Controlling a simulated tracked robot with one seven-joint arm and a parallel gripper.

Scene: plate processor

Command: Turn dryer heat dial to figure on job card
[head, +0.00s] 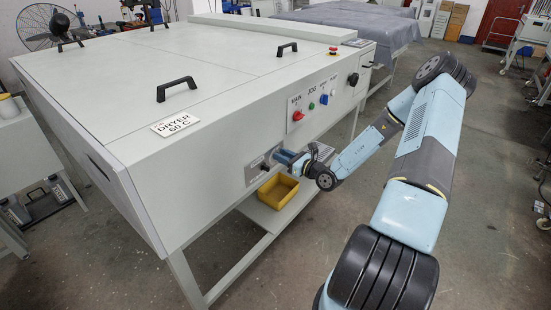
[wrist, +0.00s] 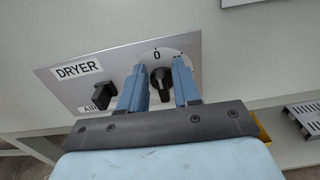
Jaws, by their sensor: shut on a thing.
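The job card (head: 175,125) lies on the machine's top near its front edge and reads DRYER 60 C. The dryer panel (head: 251,175) is on the machine's front face; in the wrist view its plate (wrist: 78,90) carries a DRYER label. The black heat dial (wrist: 161,84) is on this plate, under a 0 mark; its pointer looks roughly upward, near 0. My gripper (wrist: 159,67) is shut on the dial, with one blue finger on each side. In the head view my gripper (head: 286,157) is at the panel and hides the dial.
A black AIR switch (wrist: 104,93) sits just left of the dial. A yellow bin (head: 278,191) stands on the shelf below the panel. A control panel with a red knob (head: 298,115) and buttons is further along the front. The floor in front is clear.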

